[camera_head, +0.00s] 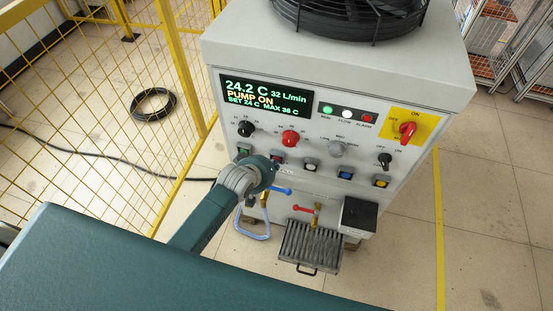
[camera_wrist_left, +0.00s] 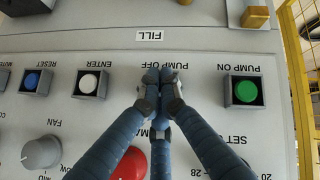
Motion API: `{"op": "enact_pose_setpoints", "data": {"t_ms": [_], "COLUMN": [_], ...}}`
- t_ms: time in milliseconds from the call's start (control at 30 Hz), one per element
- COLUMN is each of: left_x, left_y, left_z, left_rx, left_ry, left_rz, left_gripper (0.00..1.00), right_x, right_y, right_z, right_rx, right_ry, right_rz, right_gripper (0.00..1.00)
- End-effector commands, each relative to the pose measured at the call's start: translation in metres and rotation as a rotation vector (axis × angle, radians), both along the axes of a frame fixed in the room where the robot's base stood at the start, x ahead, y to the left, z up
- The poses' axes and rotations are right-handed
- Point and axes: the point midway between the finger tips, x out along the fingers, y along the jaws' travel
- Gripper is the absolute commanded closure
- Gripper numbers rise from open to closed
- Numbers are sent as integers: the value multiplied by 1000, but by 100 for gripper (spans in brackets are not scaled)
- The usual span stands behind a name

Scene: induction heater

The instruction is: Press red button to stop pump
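The pump's control panel (camera_head: 325,137) faces me, and its display (camera_head: 266,95) reads PUMP ON. My left gripper (camera_head: 272,168) is at the lower left of the panel, in front of the button row. In the left wrist view, which shows the panel upside down, its blue fingers (camera_wrist_left: 160,78) are shut together, with nothing seen between them. The tips are right at the PUMP OFF label (camera_wrist_left: 150,60) and cover the red button there. Whether they touch it I cannot tell. The green PUMP ON button (camera_wrist_left: 246,91) is beside them. My right gripper is not in view.
White (camera_wrist_left: 88,83) and blue (camera_wrist_left: 33,81) buttons sit in the same row. A red knob (camera_head: 290,138) is close above the gripper. Below are valves with blue and red (camera_head: 303,209) handles.

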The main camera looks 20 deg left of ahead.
Motion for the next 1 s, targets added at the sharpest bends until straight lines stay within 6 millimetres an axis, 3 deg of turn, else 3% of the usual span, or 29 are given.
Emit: {"op": "enact_pose_setpoints", "data": {"t_ms": [533, 1000], "left_x": [8, 2], "left_y": [0, 0], "left_z": [1, 3], "left_rx": [0, -1], "left_ry": [-2, -3], "left_rz": [0, 1], "left_gripper": [100, 100], "right_x": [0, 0], "right_y": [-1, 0], "right_z": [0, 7], "right_rx": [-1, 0], "right_ry": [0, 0], "right_rz": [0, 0], "right_gripper": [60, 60]}}
